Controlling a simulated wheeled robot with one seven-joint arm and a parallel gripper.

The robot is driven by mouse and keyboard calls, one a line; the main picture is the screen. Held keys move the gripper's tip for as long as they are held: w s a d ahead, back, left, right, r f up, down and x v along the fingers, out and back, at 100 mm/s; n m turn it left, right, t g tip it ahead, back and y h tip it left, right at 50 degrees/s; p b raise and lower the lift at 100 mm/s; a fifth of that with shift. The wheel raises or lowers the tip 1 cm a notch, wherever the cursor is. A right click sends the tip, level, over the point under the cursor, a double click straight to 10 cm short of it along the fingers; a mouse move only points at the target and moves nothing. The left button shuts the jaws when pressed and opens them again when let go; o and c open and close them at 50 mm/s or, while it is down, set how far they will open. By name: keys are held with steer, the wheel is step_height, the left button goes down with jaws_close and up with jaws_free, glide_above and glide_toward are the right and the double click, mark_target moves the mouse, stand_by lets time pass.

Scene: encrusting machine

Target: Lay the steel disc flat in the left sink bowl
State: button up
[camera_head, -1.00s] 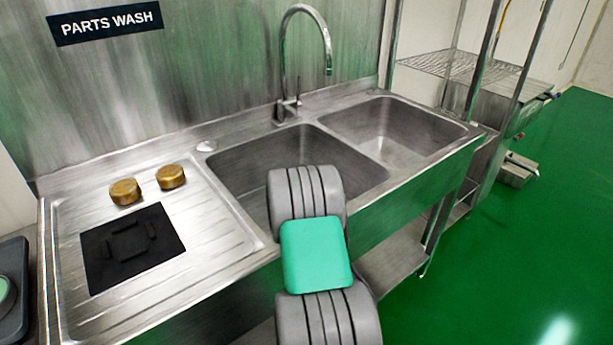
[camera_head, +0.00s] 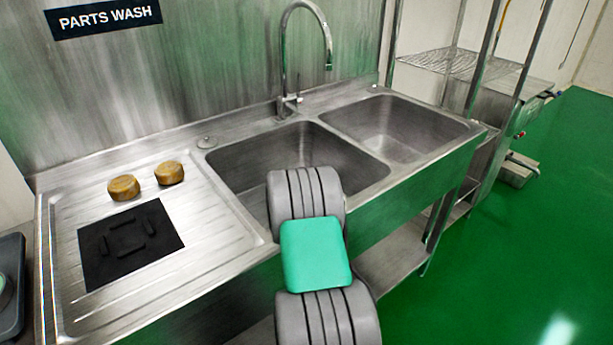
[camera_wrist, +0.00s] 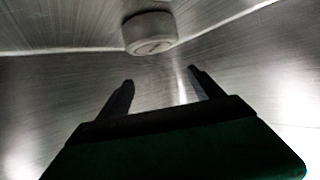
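The left sink bowl (camera_head: 250,158) is in the middle of the head view. My arm covers its front part and hides my gripper there. In the wrist view, my gripper (camera_wrist: 160,76) has its two dark fingers apart, with nothing seen between them. Brushed steel surfaces surround it. A short round grey piece (camera_wrist: 150,33) lies beyond the fingertips, clear of them. I cannot tell whether it is the steel disc or a sink fitting. No steel disc can be made out for sure in the head view.
Two brass-coloured round pieces (camera_head: 124,188) (camera_head: 169,173) stand on the drainboard (camera_head: 210,220) behind a black mat (camera_head: 130,245). A tall tap (camera_head: 284,70) rises behind the bowls. The right bowl (camera_head: 395,125) looks empty.

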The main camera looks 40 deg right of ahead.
steer(key=shift+o, duration=1.3)
steer(key=shift+r, duration=0.1)
steer(key=shift+r+p, duration=0.95)
steer(key=shift+p, duration=0.25)
steer(key=f+v, duration=0.1)
steer(key=v, duration=1)
steer(key=shift+s+a+r+b, duration=0.2)
steer(key=shift+s+a+b, duration=0.1)
steer(key=shift+a+b, duration=0.05)
